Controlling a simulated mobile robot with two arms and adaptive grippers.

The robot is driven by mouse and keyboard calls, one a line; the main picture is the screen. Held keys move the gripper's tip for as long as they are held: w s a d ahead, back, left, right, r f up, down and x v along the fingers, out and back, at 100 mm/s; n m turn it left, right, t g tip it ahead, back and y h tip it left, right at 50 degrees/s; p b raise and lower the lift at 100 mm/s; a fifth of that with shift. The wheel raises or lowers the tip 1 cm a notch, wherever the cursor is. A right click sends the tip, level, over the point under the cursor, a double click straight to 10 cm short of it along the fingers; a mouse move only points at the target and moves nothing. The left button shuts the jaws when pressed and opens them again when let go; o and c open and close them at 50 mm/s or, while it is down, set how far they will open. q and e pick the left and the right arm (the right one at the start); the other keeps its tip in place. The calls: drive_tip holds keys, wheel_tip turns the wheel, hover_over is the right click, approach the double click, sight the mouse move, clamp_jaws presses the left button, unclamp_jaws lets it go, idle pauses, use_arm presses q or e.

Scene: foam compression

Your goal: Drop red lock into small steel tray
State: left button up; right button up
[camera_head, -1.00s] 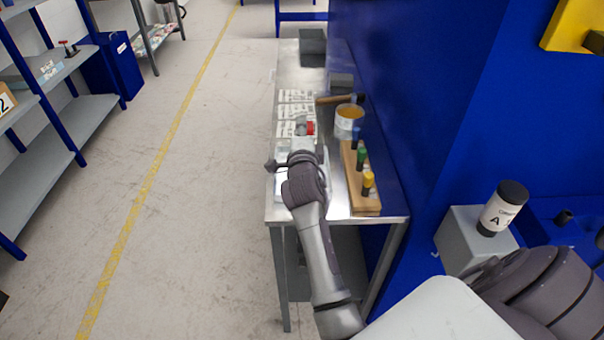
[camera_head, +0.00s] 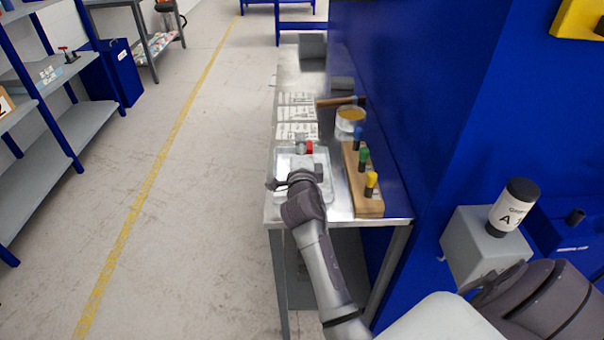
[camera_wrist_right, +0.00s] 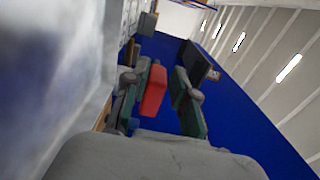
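The red lock (camera_head: 309,147) is at the fingers of my right gripper (camera_head: 303,158), held over the far part of the small steel tray. In the right wrist view the red lock (camera_wrist_right: 154,90) sits between the two fingers of the right gripper (camera_wrist_right: 160,88), close against the left finger. A narrow gap to the right finger seems to show there. The small steel tray (camera_head: 279,164) lies on the bench, and my right wrist and gripper hide much of its inside. My left gripper is not in view.
The steel bench (camera_head: 340,207) also holds printed sheets (camera_head: 296,114), a can (camera_head: 349,121), a hammer (camera_head: 340,100) and a wooden block (camera_head: 366,201) with coloured-handled tools. A blue wall (camera_head: 400,120) runs along its right side.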

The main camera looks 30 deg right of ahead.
drive_tip(key=shift+o, duration=1.2)
drive_tip(key=shift+r, duration=0.1)
wheel_tip(320, 180, up, 10)
drive_tip(key=shift+f, duration=0.1)
